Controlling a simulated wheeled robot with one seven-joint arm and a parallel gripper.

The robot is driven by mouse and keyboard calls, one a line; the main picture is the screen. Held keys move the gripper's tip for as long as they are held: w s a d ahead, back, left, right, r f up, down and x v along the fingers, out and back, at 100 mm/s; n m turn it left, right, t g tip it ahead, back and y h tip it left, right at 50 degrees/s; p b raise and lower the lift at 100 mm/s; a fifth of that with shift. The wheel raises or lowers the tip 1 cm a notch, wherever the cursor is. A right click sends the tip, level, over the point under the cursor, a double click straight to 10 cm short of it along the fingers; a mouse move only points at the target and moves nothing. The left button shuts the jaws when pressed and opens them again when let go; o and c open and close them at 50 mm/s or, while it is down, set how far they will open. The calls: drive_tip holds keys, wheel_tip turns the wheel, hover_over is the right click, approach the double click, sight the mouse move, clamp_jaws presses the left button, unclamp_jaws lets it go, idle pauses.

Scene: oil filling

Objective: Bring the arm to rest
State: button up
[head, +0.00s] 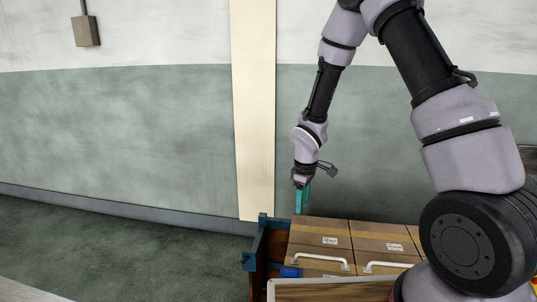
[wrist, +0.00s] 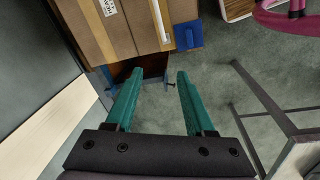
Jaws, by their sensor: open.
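My gripper (wrist: 160,95) has two teal fingers and is open, with nothing between them. In the wrist view the fingers point toward the edge of a crate, with grey floor between and beyond them. In the head view my gripper (head: 303,199) hangs at the end of my bent arm, just above the back left corner of the crate of boxes. The arm spans the upper middle and right of the head view.
Brown cardboard boxes (head: 318,232) with white handles fill a crate with a blue frame (head: 257,248). A blue item (wrist: 188,36) is by the boxes. A metal frame (wrist: 262,95) stands at right. A cream pillar (head: 254,110) is behind. Floor at left (head: 110,235) is clear.

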drive_tip(key=s+d+r+m+t, duration=0.15)
drive_tip(key=d+r+m, duration=0.3)
drive_tip(key=r, duration=0.75)
drive_tip(key=s+d+r+m+t, duration=0.1)
drive_tip(key=s+d+r+m, duration=0.3)
drive_tip(key=r, duration=0.9)
drive_tip(key=s+d+r+m+t+y, duration=0.1)
drive_tip(key=s+d+r+m, duration=0.1)
drive_tip(key=s+r, duration=0.4)
drive_tip(key=s+d+r+m+t+y, duration=0.1)
drive_tip(key=s+d+r+m+t, duration=0.1)
drive_tip(key=s+r+m, duration=0.3)
drive_tip(key=s+r, duration=0.1)
drive_tip(key=s, duration=0.2)
drive_tip(key=shift+s+d, duration=0.25)
drive_tip(key=shift+d, duration=0.1)
drive_tip(key=shift+d+m, duration=0.1)
drive_tip(key=shift+m, duration=0.15)
